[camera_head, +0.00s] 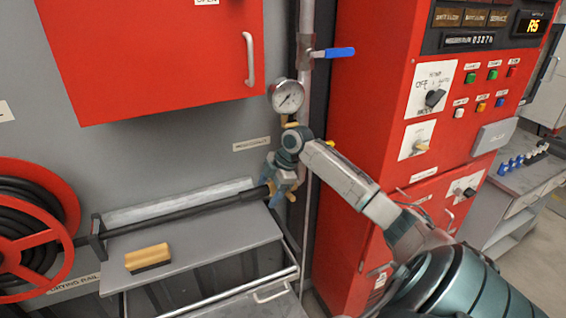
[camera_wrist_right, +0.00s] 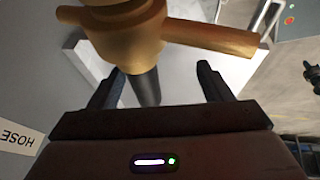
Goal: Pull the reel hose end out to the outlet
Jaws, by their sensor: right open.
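The red hose reel (camera_head: 62,195) with its coiled black hose (camera_head: 38,232) is at the left of the head view. A straight black stretch of hose (camera_head: 185,211) runs from the reel through a dark guide to my right gripper (camera_head: 280,182), beside the pipe. In the right wrist view, my right gripper (camera_wrist_right: 162,76) is open. A dark hose end (camera_wrist_right: 145,87) lies between its fingers, nearer one finger. It meets a brass fitting (camera_wrist_right: 125,35) with a side lever, just beyond the fingers. Whether they are joined is unclear. My left gripper is out of view.
A grey shelf (camera_head: 205,247) under the hose carries a yellow-and-black block (camera_head: 148,257). A vertical pipe (camera_head: 306,95) with a gauge (camera_head: 286,97) and blue lever (camera_head: 338,52) stands beside a red control cabinet (camera_head: 375,90). A red wall box (camera_head: 150,55) hangs above.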

